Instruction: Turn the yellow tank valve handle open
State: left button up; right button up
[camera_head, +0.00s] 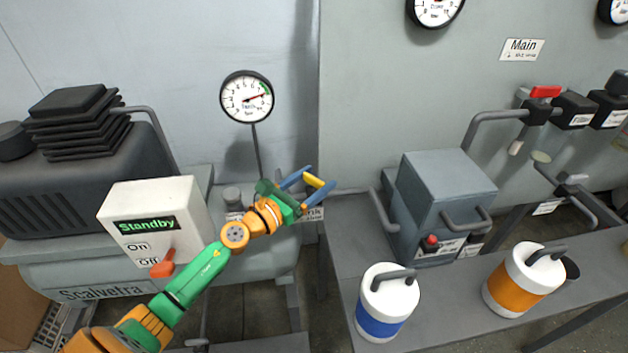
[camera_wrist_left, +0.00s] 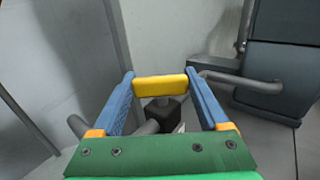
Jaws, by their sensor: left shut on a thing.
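The yellow tank valve handle (camera_head: 313,180) sits between the blue fingers of my left gripper (camera_head: 321,176), beside the partly covered "Tank" label (camera_head: 314,214). In the left wrist view the yellow handle (camera_wrist_left: 160,87) is a bar spanning crosswise between the two fingertips of my left gripper (camera_wrist_left: 158,76), which is shut on its ends. A dark valve body (camera_wrist_left: 163,110) and a grey pipe show below the handle. My green and orange gripper body hides part of the valve in the head view. My right gripper is not in view.
A round tank gauge (camera_head: 246,97) is on the wall above, its stem running down near my gripper. A white Standby switch box (camera_head: 153,222) stands left of my arm. A grey machine (camera_head: 440,195) and blue-banded (camera_head: 386,304) and orange-banded (camera_head: 522,281) canisters stand on the right bench.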

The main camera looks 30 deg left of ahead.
pick_arm(q)
jog(key=shift+r+n+t+y+p, duration=0.15)
jog(key=shift+n+y+p, duration=0.6)
jog(key=shift+y+p, duration=0.4)
jog(key=shift+r+n+t+y+p, duration=0.15)
jog(key=shift+n+y+p, duration=0.7)
jog(key=shift+p, duration=0.5)
jog(key=n+y+p, duration=0.1)
jog(key=y, duration=0.1)
jog(key=shift+f+y, duration=0.1)
jog(key=shift+y, duration=0.3)
jog(key=shift+f+n+y, duration=0.1)
jog(key=shift+n+y, duration=0.5)
jog(key=shift+y, duration=0.2)
jog(key=shift+f+n+g+y, duration=0.1)
jog(key=shift+n+g+y, duration=0.4)
jog(key=shift+n+y, duration=0.5)
jog(key=shift+n+g+y+b, duration=0.25)
jog(key=shift+n+g+y, duration=0.3)
jog(key=shift+y, duration=0.5)
jog(key=shift+n+g+y+b, duration=0.25)
jog(key=shift+n+g+y, duration=0.3)
jog(key=shift+y, duration=0.5)
jog(key=shift+n+y, duration=0.3)
jog(key=shift+g, duration=0.3)
